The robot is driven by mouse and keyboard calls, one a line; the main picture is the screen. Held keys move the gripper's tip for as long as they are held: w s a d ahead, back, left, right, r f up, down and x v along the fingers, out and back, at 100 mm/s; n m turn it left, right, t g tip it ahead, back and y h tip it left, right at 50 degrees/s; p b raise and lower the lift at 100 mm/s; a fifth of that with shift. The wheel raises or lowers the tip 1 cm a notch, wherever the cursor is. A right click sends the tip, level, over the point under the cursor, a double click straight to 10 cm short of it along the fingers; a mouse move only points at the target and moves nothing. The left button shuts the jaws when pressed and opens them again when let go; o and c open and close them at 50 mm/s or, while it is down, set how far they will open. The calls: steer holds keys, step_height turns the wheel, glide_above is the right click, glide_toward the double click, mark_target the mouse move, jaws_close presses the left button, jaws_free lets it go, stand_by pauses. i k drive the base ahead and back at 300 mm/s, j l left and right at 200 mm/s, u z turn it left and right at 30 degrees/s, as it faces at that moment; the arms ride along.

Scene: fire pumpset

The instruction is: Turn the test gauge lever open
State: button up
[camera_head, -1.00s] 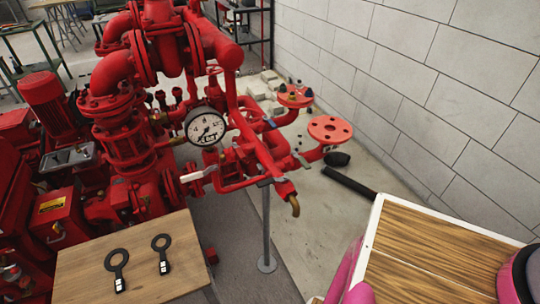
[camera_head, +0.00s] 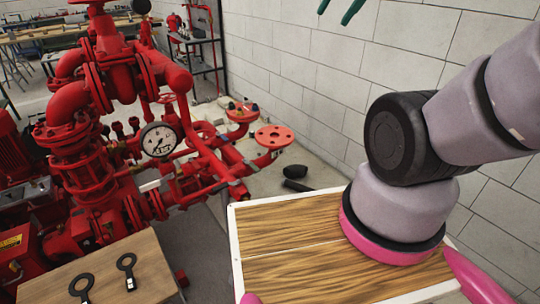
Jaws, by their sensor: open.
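The pressure gauge (camera_head: 158,139), round with a white face, stands on the red pump piping left of centre. A lever with a pale handle (camera_head: 150,186) lies just below the gauge, about level; it is small here, and I cannot tell its exact valve position. My gripper (camera_head: 333,17) shows only as two dark green fingers at the top edge, apart and empty. It appears well above and to the right of the gauge and lever, touching neither. The rest of the gripper is out of frame.
A small wooden table (camera_head: 120,285) at the lower left holds two black ring-ended tools (camera_head: 128,268). Red flanged pipes (camera_head: 274,137) stick out right of the gauge. A grey block wall (camera_head: 300,90) runs along the right. A black pipe end (camera_head: 295,171) lies on the floor.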

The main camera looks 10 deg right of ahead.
mark_target(153, 184)
steer(key=k+u, duration=0.1)
steer(key=u, duration=0.35)
steer(key=l+u, duration=0.1)
steer(key=u, duration=0.35)
steer(key=k+u, duration=0.15)
steer(key=u, duration=0.3)
steer(key=k+u, duration=0.1)
steer(key=u, duration=0.35)
